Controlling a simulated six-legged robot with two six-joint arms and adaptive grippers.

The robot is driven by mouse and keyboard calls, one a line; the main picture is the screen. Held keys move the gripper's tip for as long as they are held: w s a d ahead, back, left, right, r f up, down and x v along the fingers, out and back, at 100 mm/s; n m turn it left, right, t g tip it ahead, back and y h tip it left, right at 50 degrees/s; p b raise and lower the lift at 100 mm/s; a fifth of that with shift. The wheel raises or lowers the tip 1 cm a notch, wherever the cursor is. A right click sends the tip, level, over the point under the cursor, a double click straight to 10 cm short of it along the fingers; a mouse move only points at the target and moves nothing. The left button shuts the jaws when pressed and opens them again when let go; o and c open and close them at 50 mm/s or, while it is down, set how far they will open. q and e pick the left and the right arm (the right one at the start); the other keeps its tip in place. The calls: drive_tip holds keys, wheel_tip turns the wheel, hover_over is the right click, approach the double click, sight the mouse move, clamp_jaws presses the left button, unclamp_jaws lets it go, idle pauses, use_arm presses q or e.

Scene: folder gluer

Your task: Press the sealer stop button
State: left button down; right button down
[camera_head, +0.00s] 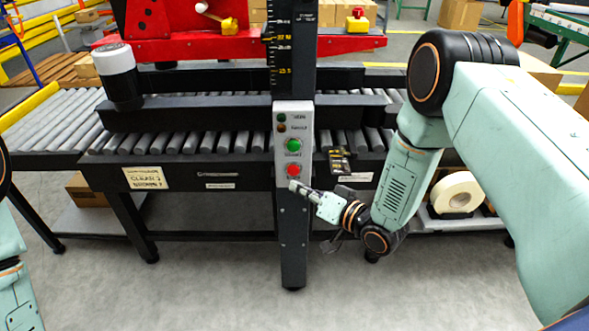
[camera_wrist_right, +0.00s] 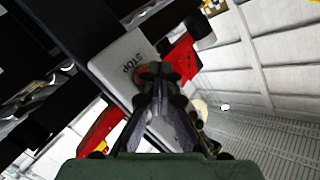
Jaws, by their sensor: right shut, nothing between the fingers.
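The sealer's grey control panel (camera_head: 293,143) is on the black upright post in front of the roller conveyor. It carries a green button (camera_head: 293,145) and, below it, the red stop button (camera_head: 293,170). My right gripper (camera_head: 297,186) is shut and empty, its tips just below and at the red button. In the right wrist view the closed fingers (camera_wrist_right: 152,78) cover most of the red button, beside the word STOP on the panel (camera_wrist_right: 122,62). I cannot tell whether the tips touch the button. My left gripper is not in view.
The roller conveyor (camera_head: 185,143) runs behind the post, with a red machine (camera_head: 180,45) above it. A black and white cylinder (camera_head: 117,72) stands at the left. The floor in front is clear.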

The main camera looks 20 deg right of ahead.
drive_tip(key=s, duration=0.2)
drive_tip(key=s+a+p, duration=0.1)
drive_tip(key=shift+s, duration=0.35)
idle(0.6)
drive_tip(key=s+d+f+n+g+h, duration=0.1)
drive_tip(key=s+d+f+g+h, duration=0.2)
drive_tip(key=s+f, duration=0.35)
drive_tip(key=s+d+f+g+h, duration=0.1)
drive_tip(key=s+f+g+h, duration=0.1)
drive_tip(key=s+f+g, duration=0.35)
drive_tip(key=s+g+h, duration=0.1)
drive_tip(key=s+g, duration=0.2)
drive_tip(key=s, duration=0.8)
drive_tip(key=s+d+f+g+h, duration=0.1)
drive_tip(key=s+g+h, duration=0.1)
drive_tip(key=s, duration=1)
drive_tip(key=shift+d+f+g, duration=0.25)
drive_tip(key=shift+d+g, duration=0.05)
drive_tip(key=shift+g, duration=0.15)
